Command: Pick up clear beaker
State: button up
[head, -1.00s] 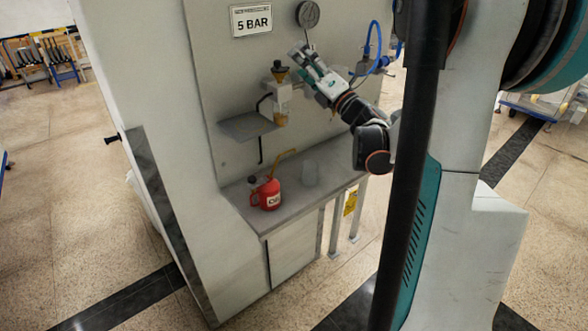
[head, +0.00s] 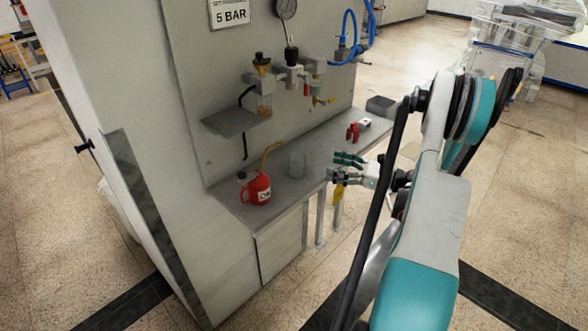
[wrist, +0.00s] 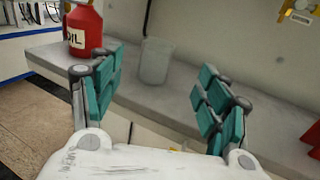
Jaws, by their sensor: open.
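The clear beaker (head: 297,163) stands upright on the grey bench shelf, just right of the red oil can. In the wrist view the beaker (wrist: 155,61) appears ahead, between the two teal-padded fingers and beyond their tips. My gripper (head: 348,165) is open and empty, to the right of the beaker at the shelf's front edge. In the wrist view my gripper (wrist: 160,82) has its fingers spread wide, apart from the beaker.
The red oil can (head: 257,188) with a yellow spout stands close left of the beaker. A small tray (head: 230,121) and air fittings (head: 291,76) are on the wall above. Red clips (head: 352,131) and a dark block (head: 380,105) sit farther right.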

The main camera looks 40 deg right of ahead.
aim_at(304, 159)
jog(key=x, duration=0.2)
jog(key=b+x, duration=0.1)
jog(key=x, duration=0.1)
jog(key=f+x, duration=0.1)
jog(key=x, duration=0.2)
jog(key=shift+a, duration=0.3)
jog(key=shift+r+b+x, duration=0.15)
jog(key=shift+b+x, duration=0.45)
jog(key=shift+x, duration=1)
jog(key=shift+r+b+x, duration=0.15)
jog(key=shift+b+x, duration=0.4)
jog(key=shift+x, duration=1)
jog(key=shift+d, duration=0.15)
jog(key=c, duration=1.1)
